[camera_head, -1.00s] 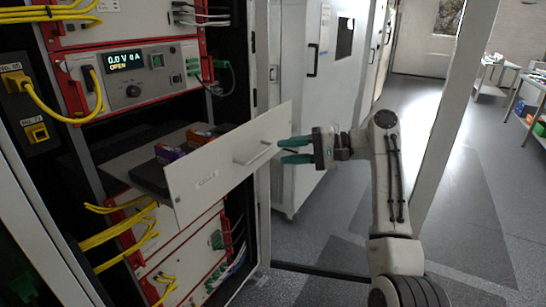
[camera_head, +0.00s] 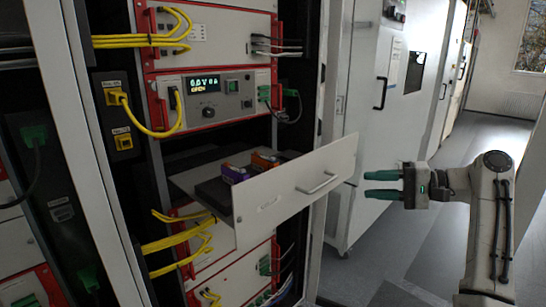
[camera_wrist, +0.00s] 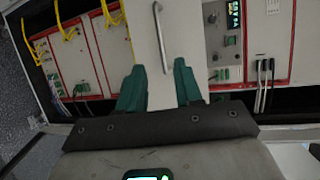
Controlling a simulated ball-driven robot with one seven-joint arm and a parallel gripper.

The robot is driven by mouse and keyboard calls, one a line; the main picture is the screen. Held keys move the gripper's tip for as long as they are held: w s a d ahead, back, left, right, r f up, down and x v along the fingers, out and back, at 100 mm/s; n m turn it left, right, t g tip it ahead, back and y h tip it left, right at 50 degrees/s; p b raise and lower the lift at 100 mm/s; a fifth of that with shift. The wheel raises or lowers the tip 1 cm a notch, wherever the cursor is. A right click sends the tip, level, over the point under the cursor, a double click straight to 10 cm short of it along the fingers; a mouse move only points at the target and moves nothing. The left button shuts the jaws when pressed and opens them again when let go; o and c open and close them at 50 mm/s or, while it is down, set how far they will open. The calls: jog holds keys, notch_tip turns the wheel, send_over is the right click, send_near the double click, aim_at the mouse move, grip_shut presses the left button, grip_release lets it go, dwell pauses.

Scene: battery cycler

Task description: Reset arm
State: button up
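My gripper (camera_head: 384,185) has two green fingers and is open and empty, in the right half of the head view. It points left toward the open drawer (camera_head: 270,205), apart from its front panel and handle (camera_head: 317,184). In the wrist view the gripper (camera_wrist: 160,85) shows its two fingers spread, with the drawer's handle (camera_wrist: 163,40) beyond them. My arm stands folded at the right of the head view.
The open drawer sticks out of the rack and holds a purple box (camera_head: 234,173) and an orange box (camera_head: 264,161). Yellow cables (camera_head: 180,245) hang at the rack. A grey cabinet (camera_head: 365,120) stands behind my gripper. Grey floor is free around the arm.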

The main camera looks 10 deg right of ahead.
jog(key=s+a+f+g+h, duration=0.15)
jog(key=s+f, duration=0.35)
jog(key=f, duration=0.5)
jog(key=s+a+f+n+g+h, duration=0.1)
jog(key=s+a+f+h, duration=0.2)
jog(key=f, duration=0.6)
jog(key=s+a+f+g+h, duration=0.1)
jog(key=s+f+h, duration=0.1)
jog(key=s+f, duration=0.6)
jog(key=s+a+f+n+g+h, duration=0.2)
jog(key=s+f+n+h, duration=0.15)
jog(key=s+f, duration=0.85)
jog(key=s+d+r+n+g+h, duration=0.1)
jog(key=s+h, duration=0.3)
jog(key=s, duration=1.2)
jog(key=shift+s+d+r+n+g, duration=0.25)
jog(key=shift+s+d+n+g, duration=0.15)
jog(key=shift+n, duration=0.15)
jog(key=shift+w, duration=0.1)
